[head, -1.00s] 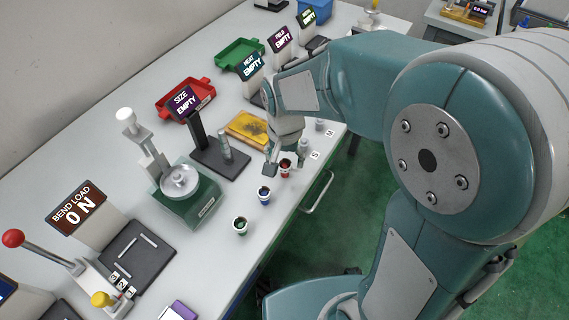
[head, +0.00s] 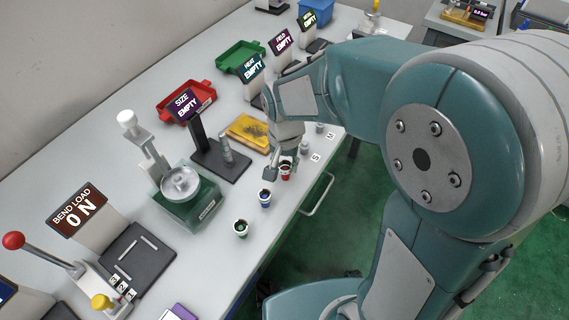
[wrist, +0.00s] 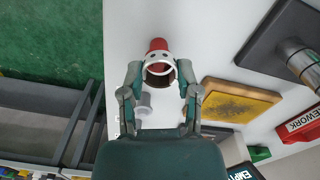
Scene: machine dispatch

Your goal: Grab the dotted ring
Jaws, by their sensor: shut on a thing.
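The ring is too small to make out there.
A yellow pad (head: 248,132) and the SIZE stand (head: 222,164) lie behind my gripper. A small grey cylinder (wrist: 145,104) is close under the fingers in the wrist view.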

